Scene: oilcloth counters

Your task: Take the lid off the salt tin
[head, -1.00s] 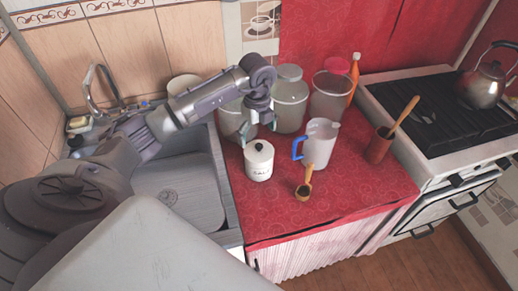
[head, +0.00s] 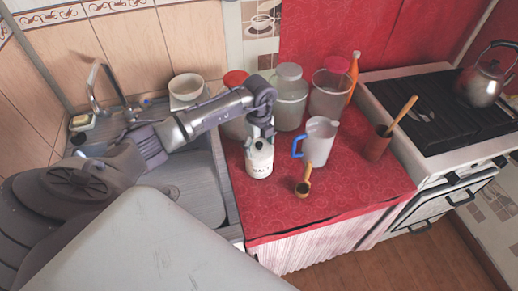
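The salt tin (head: 259,164) is a small white canister with dark lettering, upright on the red counter near the sink edge. My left gripper (head: 260,137) points down right over the tin's top, with its fingers at the lid. The gripper covers most of the lid and its dark knob. I cannot tell whether the fingers touch or grip the lid. The lid appears to sit on the tin. My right gripper is not in view.
A clear jug with a blue handle (head: 319,143) stands close right of the tin, a wooden scoop (head: 304,184) in front. Tall jars (head: 290,100) stand behind. The sink is at left, the stove (head: 440,110) at right. The counter's front right is clear.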

